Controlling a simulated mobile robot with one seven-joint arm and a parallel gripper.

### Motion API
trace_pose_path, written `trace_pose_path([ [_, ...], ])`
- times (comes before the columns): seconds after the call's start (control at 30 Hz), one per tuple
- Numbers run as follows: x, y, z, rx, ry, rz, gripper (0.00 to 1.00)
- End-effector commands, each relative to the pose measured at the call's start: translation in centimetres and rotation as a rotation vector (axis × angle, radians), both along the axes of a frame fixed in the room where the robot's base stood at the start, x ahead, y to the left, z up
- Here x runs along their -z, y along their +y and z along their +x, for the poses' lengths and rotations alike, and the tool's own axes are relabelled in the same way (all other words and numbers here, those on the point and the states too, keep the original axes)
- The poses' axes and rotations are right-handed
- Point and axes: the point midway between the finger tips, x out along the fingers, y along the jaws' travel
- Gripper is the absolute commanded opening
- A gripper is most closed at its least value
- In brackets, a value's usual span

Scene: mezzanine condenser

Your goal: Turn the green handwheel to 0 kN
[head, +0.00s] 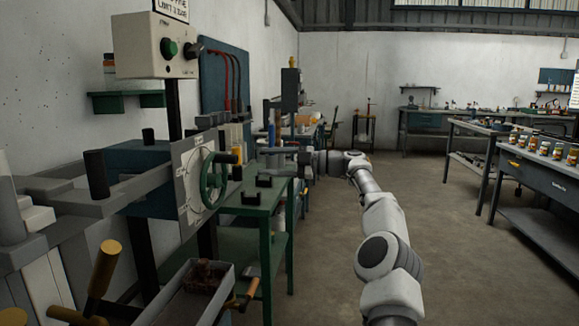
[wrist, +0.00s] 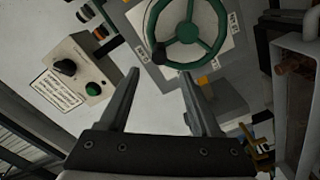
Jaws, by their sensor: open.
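The green handwheel (head: 214,180) is mounted on a white dial plate (head: 187,190) on the front of a blue-grey machine at left. In the wrist view the handwheel (wrist: 190,42) shows its rim, spokes and hub, with a black knob (wrist: 158,54) at the rim's lower left.
A control box (head: 155,45) with a green button and black knob stands above the machine. A green table (head: 262,205) with black blocks is behind the wheel. A metal tray (head: 190,295) is at the front. Open floor lies to the right.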

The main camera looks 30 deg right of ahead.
Motion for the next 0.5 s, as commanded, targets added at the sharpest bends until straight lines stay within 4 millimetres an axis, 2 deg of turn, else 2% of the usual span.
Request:
trace_pose_path([
  [0.03,-0.2,-1.1,-0.7,0.003,0.001,0.001,0.64],
  [0.2,-0.2,-3.4,-2.4,0.001,0.000,0.002,0.64],
  [0.5,-0.1,-4.8,-3.5,-0.002,-0.001,0.001,0.64],
])
